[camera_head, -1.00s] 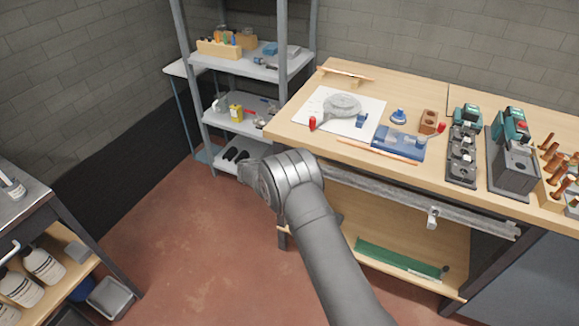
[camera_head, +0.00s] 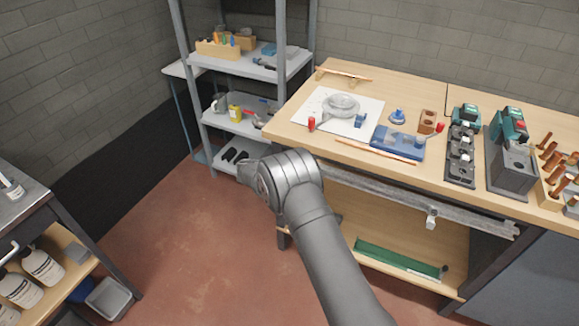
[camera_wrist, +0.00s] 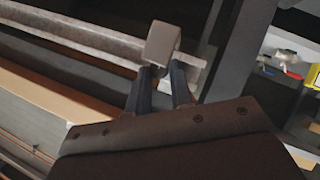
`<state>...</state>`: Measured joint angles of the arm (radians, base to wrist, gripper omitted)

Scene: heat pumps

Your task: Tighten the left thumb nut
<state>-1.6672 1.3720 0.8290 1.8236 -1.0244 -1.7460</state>
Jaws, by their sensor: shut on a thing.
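In the wrist view my gripper (camera_wrist: 163,70) has its two dark fingers shut on the left thumb nut (camera_wrist: 162,43), a pale grey block-like piece at the fingertips. It sits against the grey rail (camera_wrist: 100,38), near the rail's end. The contact between the fingers and the nut is partly hidden. In the head view my own arm covers the gripper, the left nut and the left end of the rail. The rest of the rail (camera_head: 385,190) runs under the bench's front edge, with another light thumb nut (camera_head: 432,218) towards its right end.
The wooden workbench (camera_head: 300,125) carries a blue fixture (camera_head: 397,143), a white sheet with a grey round part (camera_head: 341,106), and green-and-grey devices (camera_head: 512,150). A lower shelf (camera_head: 390,235) holds a green strip. A grey shelving unit (camera_head: 250,70) stands behind. The red floor at left is clear.

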